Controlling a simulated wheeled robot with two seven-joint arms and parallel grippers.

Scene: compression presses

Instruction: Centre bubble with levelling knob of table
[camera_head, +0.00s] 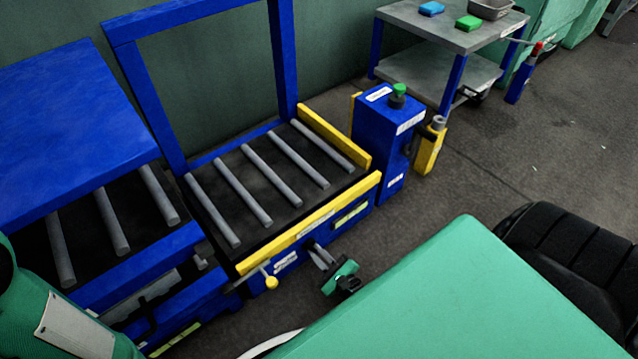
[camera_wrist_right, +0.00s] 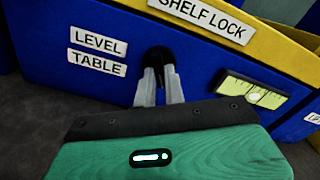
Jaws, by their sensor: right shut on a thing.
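The table is a blue roller stand with yellow rails (camera_head: 310,228) in the head view. Its black levelling knob (camera_wrist_right: 158,57) is on the blue front face, right of the "LEVEL TABLE" labels (camera_wrist_right: 97,52). My right gripper (camera_head: 320,254) reaches the face, and its two grey fingers (camera_wrist_right: 160,82) are shut on the knob, hiding part of it. The yellow-green level vial (camera_wrist_right: 250,92) is right of the knob. Its pale bubble (camera_wrist_right: 254,97) appears near the vial's middle; exact centring is hard to tell. My left gripper is out of view.
A lever with a yellow ball (camera_head: 271,283) sticks out left of my right gripper. A blue box with a green button (camera_head: 399,90) stands at the table's right end. A grey cart (camera_head: 455,28) is behind it. Open floor lies to the right.

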